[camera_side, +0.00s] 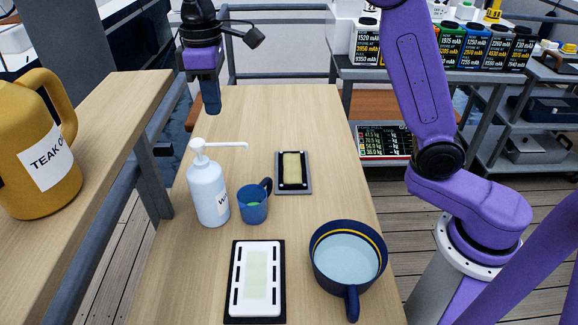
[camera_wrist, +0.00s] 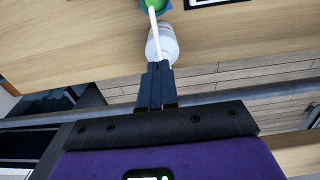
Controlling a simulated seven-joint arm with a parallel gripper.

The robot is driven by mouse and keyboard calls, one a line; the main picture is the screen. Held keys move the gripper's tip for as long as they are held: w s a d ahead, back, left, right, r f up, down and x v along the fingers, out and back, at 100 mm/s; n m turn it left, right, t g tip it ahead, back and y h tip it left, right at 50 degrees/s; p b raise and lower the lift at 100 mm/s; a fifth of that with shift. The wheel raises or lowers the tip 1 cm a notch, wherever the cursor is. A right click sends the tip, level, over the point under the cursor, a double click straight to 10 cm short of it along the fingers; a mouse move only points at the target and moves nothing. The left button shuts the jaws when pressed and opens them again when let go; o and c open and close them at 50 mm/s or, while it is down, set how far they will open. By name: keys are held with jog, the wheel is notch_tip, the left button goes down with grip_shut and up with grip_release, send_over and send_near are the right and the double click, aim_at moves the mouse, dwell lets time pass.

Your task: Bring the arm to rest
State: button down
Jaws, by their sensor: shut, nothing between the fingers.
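My gripper (camera_side: 211,98) hangs in the air above the far left part of the wooden table, fingers pointing down. Its dark blue fingers are together with nothing between them, as the wrist view also shows (camera_wrist: 157,75). It is apart from everything on the table. In the side view it is above and behind the white pump bottle (camera_side: 208,195). The bottle's white top and spout show just past my fingertips in the wrist view (camera_wrist: 162,42).
On the table (camera_side: 300,110) stand a blue mug (camera_side: 252,208), a dark-framed tray with a tan pad (camera_side: 292,172), a white slotted plate on a dark base (camera_side: 257,280) and a navy pan of pale liquid (camera_side: 346,258). A yellow jug (camera_side: 35,145) stands on the left shelf. The table's far end is clear.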

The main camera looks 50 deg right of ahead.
jog(key=s+d+f+n, duration=0.1)
jog(key=s+d+f, duration=0.2)
jog(key=s, duration=0.7)
jog(key=s+d+f+n, duration=0.1)
jog(key=s+d+f, duration=0.2)
jog(key=s+d, duration=0.5)
jog(key=s+d+f+n, duration=0.1)
jog(key=s+d+f, duration=0.2)
jog(key=s, duration=1)
jog(key=shift+s+d+f+n, duration=0.3)
jog(key=shift+s+d+f, duration=0.1)
jog(key=shift+d, duration=0.75)
